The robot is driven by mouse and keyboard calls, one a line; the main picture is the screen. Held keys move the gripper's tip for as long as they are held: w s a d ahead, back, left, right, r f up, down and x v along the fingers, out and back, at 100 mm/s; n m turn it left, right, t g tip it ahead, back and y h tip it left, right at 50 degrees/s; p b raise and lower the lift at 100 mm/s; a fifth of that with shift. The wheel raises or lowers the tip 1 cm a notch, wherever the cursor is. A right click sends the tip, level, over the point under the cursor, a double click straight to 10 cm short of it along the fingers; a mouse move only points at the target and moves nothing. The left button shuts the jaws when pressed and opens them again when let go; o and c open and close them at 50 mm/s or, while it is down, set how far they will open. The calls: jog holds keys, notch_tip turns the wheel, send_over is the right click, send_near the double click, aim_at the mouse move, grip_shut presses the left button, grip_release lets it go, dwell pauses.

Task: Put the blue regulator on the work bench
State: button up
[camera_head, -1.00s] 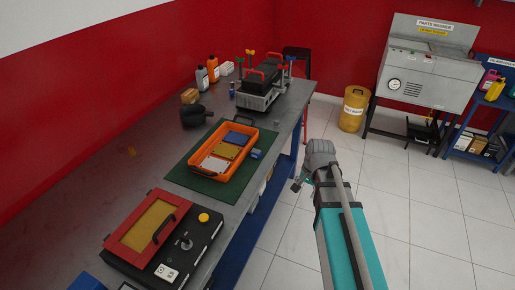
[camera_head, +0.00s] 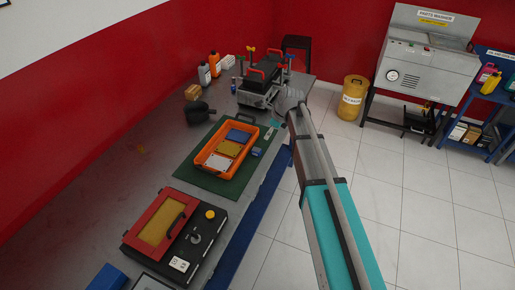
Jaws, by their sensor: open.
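The work bench (camera_head: 110,170) runs along the red wall, with a green mat (camera_head: 190,178) on it. An orange tray (camera_head: 204,155) on the mat holds a blue, a yellow and a white flat piece; the blue piece (camera_head: 239,136) is at its far end. A small blue block (camera_head: 257,152) lies on the mat just right of the tray. I cannot tell for sure which blue thing is the regulator. My gripper (camera_head: 272,127) is open, near the bench's right edge beyond the small block and apart from it. Its fingers are small and partly hidden by my wrist.
A black and grey engine unit (camera_head: 262,82) stands at the bench's far end, close to my wrist. Bottles (camera_head: 214,64) and a dark rounded part (camera_head: 198,112) stand behind the tray. A red and black case (camera_head: 172,235) lies nearer. Open floor lies right of the bench.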

aim_at(257, 149)
jog(key=shift+w+a+r+m, duration=0.2)
jog(key=shift+a+m, duration=0.05)
jog(key=shift+m, duration=0.05)
jog(key=shift+f, duration=0.15)
jog(key=b+x, duration=0.8)
jog(key=shift+f, duration=0.15)
jog(key=shift+a, duration=0.1)
dwell(0.4)
dwell(0.4)
jog(key=b+x, duration=0.3)
jog(key=shift+s+a+f, duration=0.1)
jog(key=shift+s+f, duration=0.15)
jog(key=shift+s, duration=0.1)
jog(key=shift+b+x, duration=0.9)
